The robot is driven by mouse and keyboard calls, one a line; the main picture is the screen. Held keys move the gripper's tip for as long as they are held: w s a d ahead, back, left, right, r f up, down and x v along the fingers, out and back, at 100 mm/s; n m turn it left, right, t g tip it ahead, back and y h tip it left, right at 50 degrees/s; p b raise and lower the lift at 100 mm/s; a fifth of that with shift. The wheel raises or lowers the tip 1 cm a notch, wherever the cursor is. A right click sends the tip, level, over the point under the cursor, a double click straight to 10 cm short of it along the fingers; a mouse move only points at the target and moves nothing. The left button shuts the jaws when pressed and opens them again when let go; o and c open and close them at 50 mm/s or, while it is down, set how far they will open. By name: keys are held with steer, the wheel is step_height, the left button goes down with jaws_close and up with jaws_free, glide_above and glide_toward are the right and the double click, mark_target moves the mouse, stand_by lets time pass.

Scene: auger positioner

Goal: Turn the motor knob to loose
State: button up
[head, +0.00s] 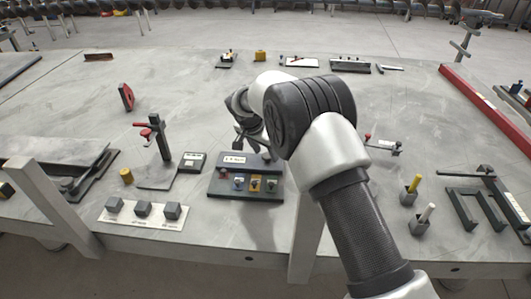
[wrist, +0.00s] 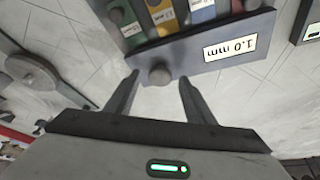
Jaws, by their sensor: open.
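A dark panel block (head: 247,190) with a white label and coloured switches stands near the table's front middle. In the wrist view, the panel (wrist: 197,50) shows upside down, its label (wrist: 230,47) reading "1.0 mm". A round grey knob (wrist: 160,73) sticks out at the panel's edge. No readable mark confirms it as the motor knob, and its setting cannot be read. My gripper (wrist: 160,77) is open, with fingertips on either side of the knob and small gaps visible. In the head view, my gripper (head: 251,150) is over the panel's back edge, partly hidden by my arm.
A stand with a red clamp (head: 152,137) and a small dark box (head: 193,162) are left of the panel. A white strip with dark cubes (head: 143,212) lies front left. Holders with yellow and white pegs (head: 416,205) stand right.

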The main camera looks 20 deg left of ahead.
steer(key=shift+w+f, duration=0.1)
steer(key=shift+f, duration=0.25)
steer(key=c, duration=1.1)
steer(key=shift+o, duration=0.2)
steer(key=shift+d, duration=0.1)
